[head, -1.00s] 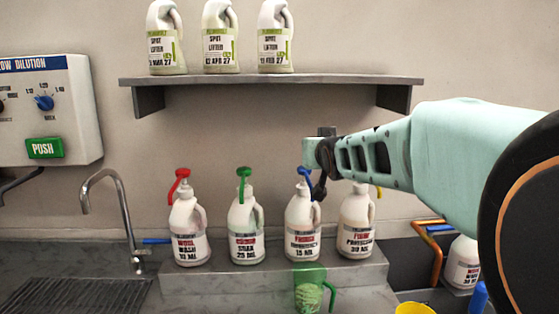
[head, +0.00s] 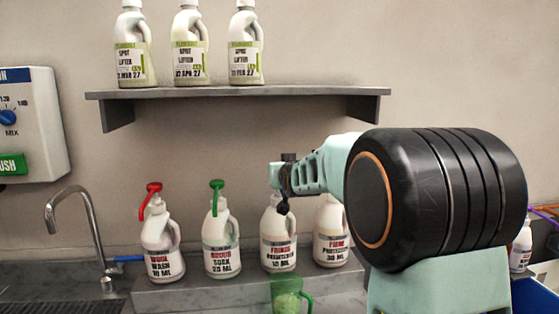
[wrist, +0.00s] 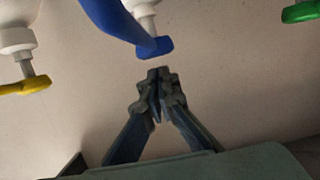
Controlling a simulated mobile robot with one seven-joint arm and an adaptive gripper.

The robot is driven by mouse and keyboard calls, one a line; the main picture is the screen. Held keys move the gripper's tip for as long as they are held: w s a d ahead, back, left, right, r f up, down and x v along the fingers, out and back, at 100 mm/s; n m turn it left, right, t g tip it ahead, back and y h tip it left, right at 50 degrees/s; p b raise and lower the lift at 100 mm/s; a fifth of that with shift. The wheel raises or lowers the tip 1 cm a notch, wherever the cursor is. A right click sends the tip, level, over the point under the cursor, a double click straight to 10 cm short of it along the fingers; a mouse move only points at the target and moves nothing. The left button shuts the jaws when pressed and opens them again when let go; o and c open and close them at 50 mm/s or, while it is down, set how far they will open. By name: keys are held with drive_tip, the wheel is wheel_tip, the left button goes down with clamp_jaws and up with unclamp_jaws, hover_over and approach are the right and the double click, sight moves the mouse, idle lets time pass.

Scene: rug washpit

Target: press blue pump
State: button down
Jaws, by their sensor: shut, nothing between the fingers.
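The blue pump (wrist: 152,47) shows in the wrist view, just beyond my gripper's fingertips (wrist: 160,78), with a small gap in the picture. Its white neck is partly visible. The fingers are shut and hold nothing. I cannot tell whether they touch the pump.
A red pump (head: 152,187) and a green pump (head: 217,184) top the bottles to the left. A yellow pump (wrist: 25,86) is close by in the wrist view. A green jug (head: 286,296) stands in front; a shelf (head: 240,92) hangs above.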

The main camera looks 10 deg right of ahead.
drive_tip(key=shift+f, duration=0.5)
drive_tip(key=shift+f+b, duration=1.65)
drive_tip(key=shift+b, duration=0.2)
drive_tip(key=shift+f, duration=0.1)
wheel_tip(320, 180, up, 4)
drive_tip(key=shift+r+p, duration=0.15)
drive_tip(key=shift+p, duration=0.75)
drive_tip(key=v, duration=0.3)
drive_tip(key=b+v, duration=0.1)
drive_tip(key=v, duration=0.4)
drive_tip(key=shift+s+r+b, duration=0.3)
drive_tip(key=shift+r+b, duration=0.1)
drive_tip(key=shift+r, duration=0.05)
drive_tip(key=shift+s, duration=0.7)
drive_tip(key=shift+d, duration=0.1)
